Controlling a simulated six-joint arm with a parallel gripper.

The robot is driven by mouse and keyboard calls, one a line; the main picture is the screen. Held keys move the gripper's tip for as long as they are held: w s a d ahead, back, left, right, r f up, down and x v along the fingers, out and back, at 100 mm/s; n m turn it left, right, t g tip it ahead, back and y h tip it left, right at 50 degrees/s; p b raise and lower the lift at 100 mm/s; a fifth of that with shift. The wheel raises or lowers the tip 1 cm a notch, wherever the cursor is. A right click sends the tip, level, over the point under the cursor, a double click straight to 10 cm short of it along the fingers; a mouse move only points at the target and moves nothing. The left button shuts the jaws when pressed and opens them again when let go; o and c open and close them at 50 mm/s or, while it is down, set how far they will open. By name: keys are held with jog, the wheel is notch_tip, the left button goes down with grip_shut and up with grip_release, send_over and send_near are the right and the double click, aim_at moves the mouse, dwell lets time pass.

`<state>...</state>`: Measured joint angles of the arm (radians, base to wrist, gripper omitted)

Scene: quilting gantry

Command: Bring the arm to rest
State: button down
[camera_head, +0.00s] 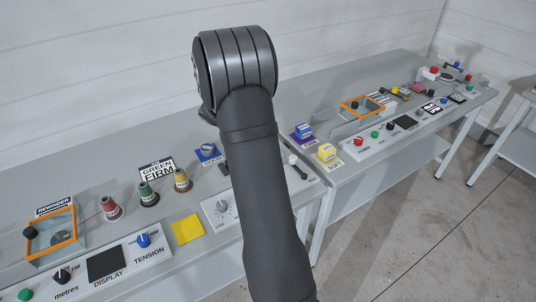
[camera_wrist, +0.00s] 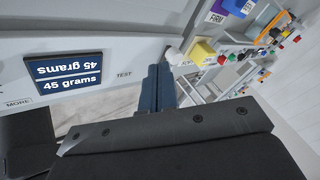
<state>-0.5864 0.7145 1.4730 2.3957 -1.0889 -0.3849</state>
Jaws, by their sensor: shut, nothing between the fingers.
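My gripper (camera_wrist: 158,88) shows in the wrist view with its two dark fingers together and nothing between them. The fingers stand in front of a pale panel, right of the printed word TEST. How far they are from the panel I cannot tell. In the head view my dark arm rises from the bottom middle to a thick rounded joint, and my gripper is hidden there.
A dark display (camera_wrist: 64,73) reads "45 grams". Grey benches hold red, green and yellow cones (camera_head: 146,194), a yellow square (camera_head: 187,229), an orange-framed box (camera_head: 52,234), a yellow block (camera_head: 326,153) and several buttons. The floor (camera_head: 440,215) at right is clear.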

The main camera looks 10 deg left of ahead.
jog(key=shift+a+r, duration=0.55)
jog(key=shift+r, duration=0.15)
jog(key=shift+d+f, duration=0.1)
jog(key=d+f, duration=0.3)
jog(key=f, duration=0.2)
jog(key=d+f, duration=0.2)
jog(key=shift+w+d+f, duration=0.25)
jog(key=shift+d, duration=0.1)
jog(key=d, duration=0.1)
jog(key=s, duration=0.1)
jog(key=d, duration=0.1)
jog(key=shift+s+d+f, duration=0.15)
jog(key=shift+s+d, duration=0.1)
jog(key=shift+d, duration=0.1)
jog(key=shift+s+d+n+t+y, duration=0.2)
jog(key=shift+s+n+t+y, duration=0.1)
jog(key=shift+s+n, duration=0.4)
jog(key=shift+s+d, duration=0.1)
jog(key=shift+s, duration=0.3)
jog(key=shift+w, duration=0.1)
